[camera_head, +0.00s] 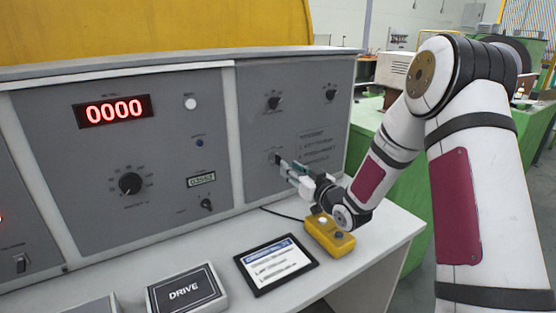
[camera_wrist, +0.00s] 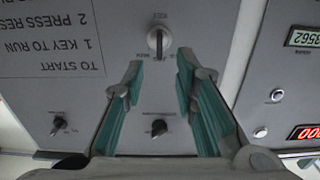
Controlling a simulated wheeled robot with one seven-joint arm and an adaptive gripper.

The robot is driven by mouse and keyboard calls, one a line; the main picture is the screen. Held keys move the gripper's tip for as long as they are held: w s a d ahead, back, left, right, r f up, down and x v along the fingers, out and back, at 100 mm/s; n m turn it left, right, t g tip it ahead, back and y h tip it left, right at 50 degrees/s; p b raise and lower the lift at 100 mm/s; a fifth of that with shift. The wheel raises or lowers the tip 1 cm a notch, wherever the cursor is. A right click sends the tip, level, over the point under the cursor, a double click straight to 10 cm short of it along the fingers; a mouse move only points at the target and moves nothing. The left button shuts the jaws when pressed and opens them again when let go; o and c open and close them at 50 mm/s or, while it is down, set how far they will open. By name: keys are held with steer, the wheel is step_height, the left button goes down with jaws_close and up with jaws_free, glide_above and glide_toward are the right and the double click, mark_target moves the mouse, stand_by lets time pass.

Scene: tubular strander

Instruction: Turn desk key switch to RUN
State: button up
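The key switch (camera_wrist: 158,40) shows in the wrist view as a round silver collar with a dark, roughly upright key piece. The small lettering around it is too blurred to read surely. In the head view it is on the right-hand panel, partly hidden by my gripper. My gripper (camera_wrist: 158,72) has its two teal fingers spread apart, with nothing between the tips. In the wrist view the key switch is ahead of the gap, centred between the fingers. In the head view my gripper (camera_head: 283,164) is close to the panel; contact cannot be told.
Two black knobs (camera_wrist: 158,128) (camera_wrist: 57,122) share the panel. Start instructions (camera_wrist: 50,40) are printed beside the switch, upside down in the wrist view. A yellow box (camera_head: 330,236), a tablet (camera_head: 275,264) and a DRIVE box (camera_head: 186,291) lie on the desk below. A red display (camera_head: 114,110) reads 0000.

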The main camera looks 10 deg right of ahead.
mark_target(279, 156)
steer(key=x, duration=0.8)
jaws_close()
